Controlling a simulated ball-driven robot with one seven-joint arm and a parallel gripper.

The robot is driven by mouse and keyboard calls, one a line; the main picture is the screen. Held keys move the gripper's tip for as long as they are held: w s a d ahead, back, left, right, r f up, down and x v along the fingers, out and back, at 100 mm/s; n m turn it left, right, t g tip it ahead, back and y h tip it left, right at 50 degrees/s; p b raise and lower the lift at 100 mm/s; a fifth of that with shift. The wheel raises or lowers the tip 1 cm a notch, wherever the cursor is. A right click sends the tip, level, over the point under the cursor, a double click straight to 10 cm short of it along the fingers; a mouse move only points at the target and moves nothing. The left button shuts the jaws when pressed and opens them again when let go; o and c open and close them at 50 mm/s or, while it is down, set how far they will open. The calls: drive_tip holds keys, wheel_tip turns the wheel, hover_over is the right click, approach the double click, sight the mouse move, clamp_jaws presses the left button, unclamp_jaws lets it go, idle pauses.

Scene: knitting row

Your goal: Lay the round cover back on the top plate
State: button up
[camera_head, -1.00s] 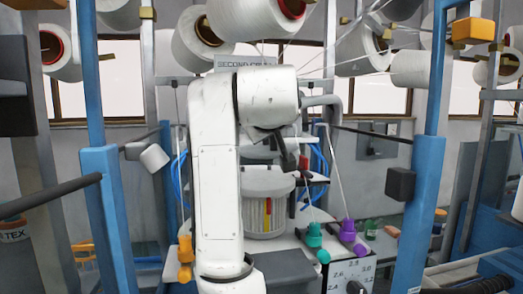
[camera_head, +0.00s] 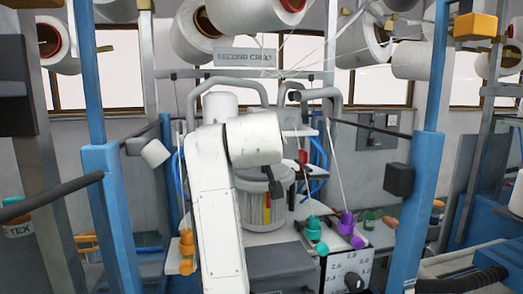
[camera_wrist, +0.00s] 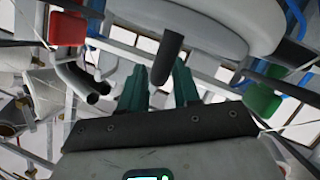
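In the wrist view a large white round piece (camera_wrist: 225,22), which looks like the round cover, fills the top edge. A dark cylindrical handle (camera_wrist: 168,58) sticks out of it towards my gripper. My gripper (camera_wrist: 160,80) shows two teal fingers with a gap between them, and the handle's end lies at this gap. I cannot tell whether the fingers press on it. In the head view a white round plate (camera_head: 258,178) tops the drum of the knitting machine (camera_head: 255,208), with a dark part above it. My arm hides much of this, and my gripper is not clear there.
Blue posts (camera_head: 112,205) stand left and right (camera_head: 420,205). White yarn cones (camera_head: 250,18) hang above. Teal (camera_head: 313,232) and purple (camera_head: 347,228) pieces sit right of the drum, an orange one (camera_head: 186,245) at its left. A dark bar (camera_head: 50,192) reaches in from the left.

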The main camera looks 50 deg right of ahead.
drive_tip(key=shift+o, duration=1.2)
drive_tip(key=b+v, duration=0.2)
drive_tip(key=v, duration=1)
drive_tip(key=shift+b, duration=0.3)
